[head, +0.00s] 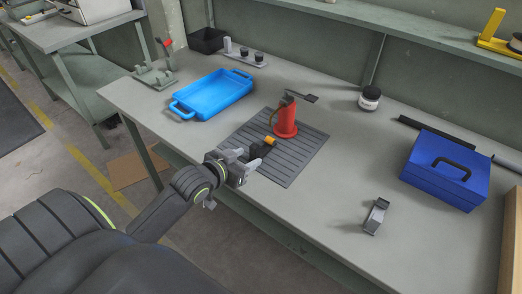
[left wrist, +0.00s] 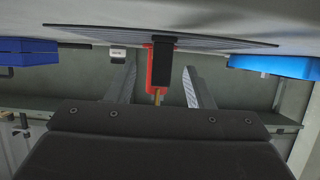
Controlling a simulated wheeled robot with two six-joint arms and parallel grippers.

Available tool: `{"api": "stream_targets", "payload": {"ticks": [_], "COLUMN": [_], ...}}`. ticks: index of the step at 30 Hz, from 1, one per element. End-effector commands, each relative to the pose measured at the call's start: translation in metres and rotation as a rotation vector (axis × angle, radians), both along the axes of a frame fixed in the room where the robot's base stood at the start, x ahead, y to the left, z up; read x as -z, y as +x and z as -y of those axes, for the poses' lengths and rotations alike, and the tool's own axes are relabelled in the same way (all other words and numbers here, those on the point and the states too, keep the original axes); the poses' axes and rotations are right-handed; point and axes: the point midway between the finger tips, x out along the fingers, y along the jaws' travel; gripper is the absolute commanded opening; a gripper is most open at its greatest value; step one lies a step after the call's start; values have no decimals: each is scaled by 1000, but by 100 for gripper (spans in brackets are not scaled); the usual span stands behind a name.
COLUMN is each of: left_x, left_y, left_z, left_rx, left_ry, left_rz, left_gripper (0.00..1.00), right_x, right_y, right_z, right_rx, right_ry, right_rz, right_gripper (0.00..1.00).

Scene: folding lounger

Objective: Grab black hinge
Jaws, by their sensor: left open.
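A small black piece that looks like the black hinge (head: 258,151) stands on the ribbed dark grey mat (head: 290,172), with an orange part (head: 270,140) beside it. A red upright holder (head: 285,122) stands just behind it on the mat. My left gripper (head: 243,160) is open at the front edge of the mat, right before the black piece. In the left wrist view, which is upside down, the black piece (left wrist: 163,58) lies between the open fingers (left wrist: 160,70) in the picture, in front of the red holder (left wrist: 150,66). Whether the fingers reach around it I cannot tell. My right gripper is out of view.
A blue tray (head: 213,94) lies left of the mat. A blue toolbox (head: 445,170), a jar (head: 370,98) and a small grey metal part (head: 376,215) are to the right. A grey clamp fixture (head: 155,75) stands at the back left.

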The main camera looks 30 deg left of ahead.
Motion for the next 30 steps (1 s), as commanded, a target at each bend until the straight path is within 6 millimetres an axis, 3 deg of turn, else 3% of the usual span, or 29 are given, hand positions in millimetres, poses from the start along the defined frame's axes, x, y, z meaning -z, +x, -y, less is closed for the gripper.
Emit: {"api": "stream_targets", "payload": {"ticks": [7, 15, 26, 30], "left_x": [2, 8, 11, 11], "left_y": [17, 54, 61, 61], "left_z": [1, 2, 2, 2], "left_rx": [0, -1, 0, 0], "left_ry": [-1, -2, 1, 1], "left_rz": [1, 0, 0, 0], "left_gripper": [47, 47, 47, 29], "right_x": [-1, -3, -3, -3], "right_y": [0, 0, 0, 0], "right_z": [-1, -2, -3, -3], "right_rx": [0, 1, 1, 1], "right_ry": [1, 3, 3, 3], "right_rz": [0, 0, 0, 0], "right_gripper": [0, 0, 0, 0]}}
